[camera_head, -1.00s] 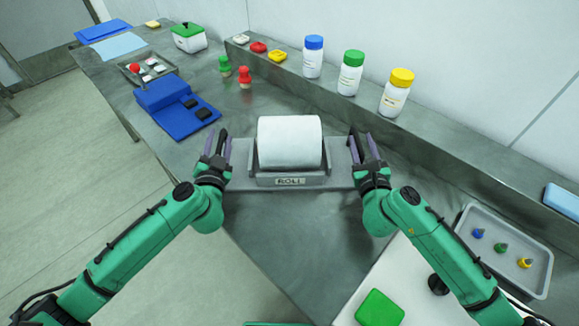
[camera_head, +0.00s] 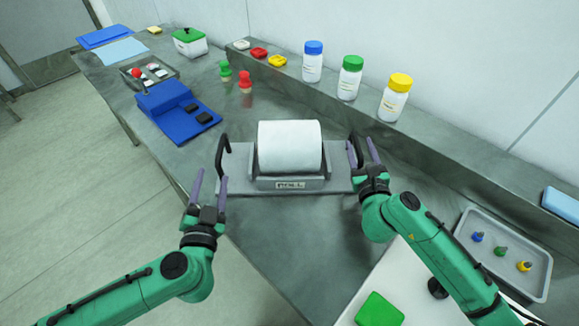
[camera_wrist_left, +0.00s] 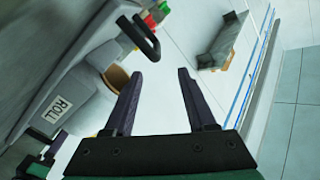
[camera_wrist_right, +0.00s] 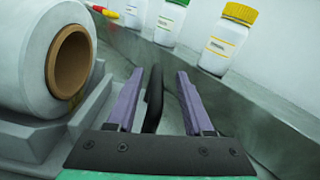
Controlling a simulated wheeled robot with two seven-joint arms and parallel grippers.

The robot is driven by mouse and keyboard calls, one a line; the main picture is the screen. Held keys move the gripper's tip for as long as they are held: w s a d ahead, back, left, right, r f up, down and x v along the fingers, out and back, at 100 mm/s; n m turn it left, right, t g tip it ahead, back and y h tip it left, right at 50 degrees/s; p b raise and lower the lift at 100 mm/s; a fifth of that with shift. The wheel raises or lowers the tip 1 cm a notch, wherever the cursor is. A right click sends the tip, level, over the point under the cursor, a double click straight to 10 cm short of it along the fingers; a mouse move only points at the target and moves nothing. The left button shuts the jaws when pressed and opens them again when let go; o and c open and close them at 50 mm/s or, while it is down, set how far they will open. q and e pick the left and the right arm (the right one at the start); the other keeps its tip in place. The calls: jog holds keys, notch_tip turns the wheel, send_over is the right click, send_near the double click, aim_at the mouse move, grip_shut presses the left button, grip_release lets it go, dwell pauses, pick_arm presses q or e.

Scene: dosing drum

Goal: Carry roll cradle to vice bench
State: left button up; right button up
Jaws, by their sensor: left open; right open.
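The roll cradle (camera_head: 290,183) is a grey tray with a ROLL label and a dark handle at each end, standing on the steel bench. A white paper roll (camera_head: 289,146) lies in it. My left gripper (camera_head: 209,182) is open and empty, in front of and apart from the left handle (camera_head: 221,153). In the left wrist view that handle (camera_wrist_left: 147,38) is beyond the fingertips. My right gripper (camera_head: 364,152) is open at the right handle. In the right wrist view the handle (camera_wrist_right: 153,100) stands between the fingers, with no clear contact. I cannot identify the vice bench.
A blue device (camera_head: 172,107) stands left of the cradle. Red (camera_head: 245,82) and green (camera_head: 225,70) pegs stand behind it. Blue-, green- and yellow-capped bottles (camera_head: 394,98) stand on the rear ledge. A grey tray (camera_head: 510,262) lies at right. The bench before the cradle is clear.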

jog(key=s, duration=0.7)
jog(key=shift+s+d, duration=0.15)
jog(key=shift+d, duration=0.05)
